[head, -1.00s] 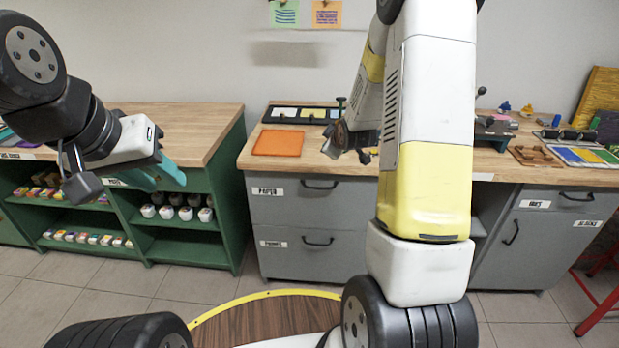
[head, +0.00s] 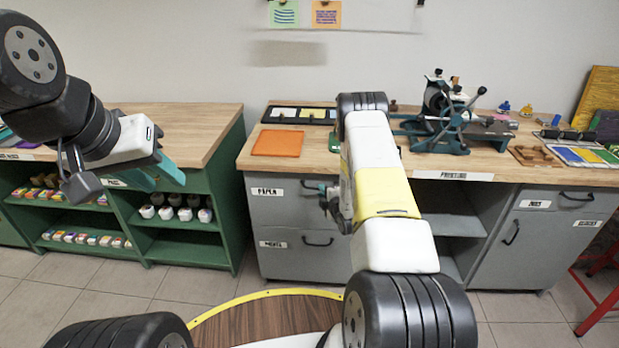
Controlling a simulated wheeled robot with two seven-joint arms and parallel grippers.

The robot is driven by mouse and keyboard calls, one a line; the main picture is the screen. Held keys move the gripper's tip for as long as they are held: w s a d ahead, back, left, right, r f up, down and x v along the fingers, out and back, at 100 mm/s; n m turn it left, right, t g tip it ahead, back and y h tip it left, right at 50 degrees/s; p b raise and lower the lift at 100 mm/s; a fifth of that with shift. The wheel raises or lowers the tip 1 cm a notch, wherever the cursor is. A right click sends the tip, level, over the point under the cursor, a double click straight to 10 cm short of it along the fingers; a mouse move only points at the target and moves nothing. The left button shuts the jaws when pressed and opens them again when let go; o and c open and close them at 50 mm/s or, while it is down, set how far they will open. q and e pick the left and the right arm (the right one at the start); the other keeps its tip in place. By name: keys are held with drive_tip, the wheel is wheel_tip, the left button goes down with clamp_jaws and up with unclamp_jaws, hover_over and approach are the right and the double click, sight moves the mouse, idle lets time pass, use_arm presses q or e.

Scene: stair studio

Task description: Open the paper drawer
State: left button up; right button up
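The paper drawer (head: 283,209) is the upper grey drawer of the left cabinet, with a white label at its left reading paper. It looks shut. Its dark bar handle (head: 312,185) is partly hidden by my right gripper (head: 328,200), which is at the handle's right part. I cannot tell whether the fingers touch or enclose the handle, nor whether they are open or shut. My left gripper (head: 168,178) is at the left, in front of the green shelf unit, with two teal fingers apart and nothing visible between them.
A second grey drawer (head: 283,250) with its own handle is below. On the wooden worktop (head: 225,152) are an orange sheet (head: 278,143), a dark tray (head: 298,114) and a printing press (head: 445,115). The green shelf unit (head: 225,200) stands to the left.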

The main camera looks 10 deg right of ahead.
drive_tip(key=shift+x, duration=1.7)
drive_tip(key=shift+c, duration=0.2)
clamp_jaws()
